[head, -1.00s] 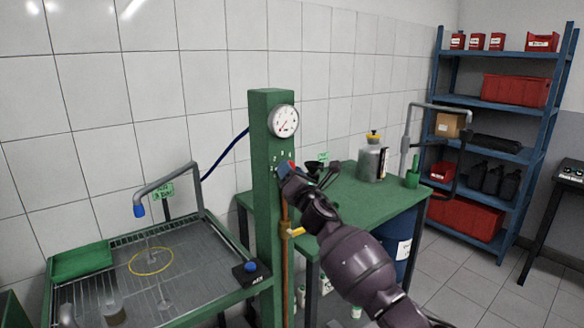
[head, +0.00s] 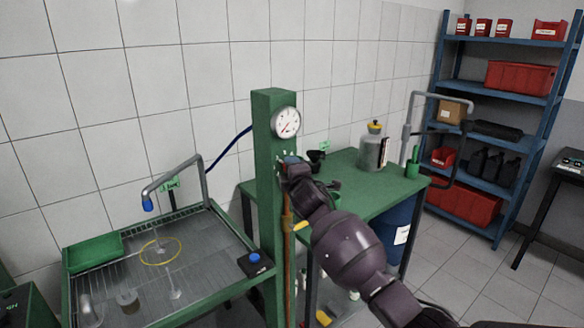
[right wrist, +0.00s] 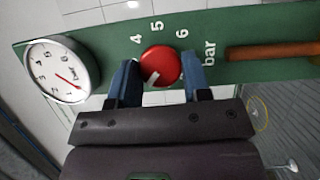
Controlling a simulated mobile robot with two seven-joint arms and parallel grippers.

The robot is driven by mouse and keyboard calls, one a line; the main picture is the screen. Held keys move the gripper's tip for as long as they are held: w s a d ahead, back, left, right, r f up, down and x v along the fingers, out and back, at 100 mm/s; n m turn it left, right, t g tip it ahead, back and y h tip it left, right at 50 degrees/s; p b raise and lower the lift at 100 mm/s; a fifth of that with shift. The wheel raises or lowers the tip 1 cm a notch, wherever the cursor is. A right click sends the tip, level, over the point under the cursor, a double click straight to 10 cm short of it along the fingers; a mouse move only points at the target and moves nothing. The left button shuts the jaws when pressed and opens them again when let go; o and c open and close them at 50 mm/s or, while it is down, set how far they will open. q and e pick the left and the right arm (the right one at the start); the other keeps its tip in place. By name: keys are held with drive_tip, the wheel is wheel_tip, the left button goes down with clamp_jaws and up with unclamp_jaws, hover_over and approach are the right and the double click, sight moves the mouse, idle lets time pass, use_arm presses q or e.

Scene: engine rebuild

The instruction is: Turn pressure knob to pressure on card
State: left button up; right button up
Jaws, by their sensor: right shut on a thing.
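The red pressure knob (right wrist: 160,65) is on the green post (head: 270,190), with the printed marks 4, 5, 6 and "bar" beside it. Its white pointer line shows at the knob's lower left edge in the right wrist view. My right gripper (right wrist: 158,82) is shut on the knob, with a blue finger on each side; in the head view the gripper (head: 290,163) hides the knob. A round white gauge (head: 285,122) with a red needle sits above; it also shows in the right wrist view (right wrist: 58,70). No readable pressure card shows. My left gripper is not in view.
A wash tray (head: 215,235) with a bent spout and a small green sign (head: 170,184) stands left of the post. A green table (head: 350,195) with a grey canister (head: 373,150) is behind my right arm. Blue shelving (head: 490,90) stands at the right.

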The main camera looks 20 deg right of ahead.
drive_tip(key=shift+d+r+m+g+y, duration=0.1)
drive_tip(key=shift+m+g+y, duration=0.55)
drive_tip(key=shift+m, duration=1.25)
drive_tip(key=shift+r+m+g+y, duration=0.1)
drive_tip(key=shift+m+g+y, duration=0.15)
drive_tip(key=shift+m+g, duration=1.2)
drive_tip(key=shift+m+t, duration=0.4)
drive_tip(key=shift+m, duration=0.15)
drive_tip(key=o, duration=0.9)
drive_tip(key=shift+o, duration=0.2)
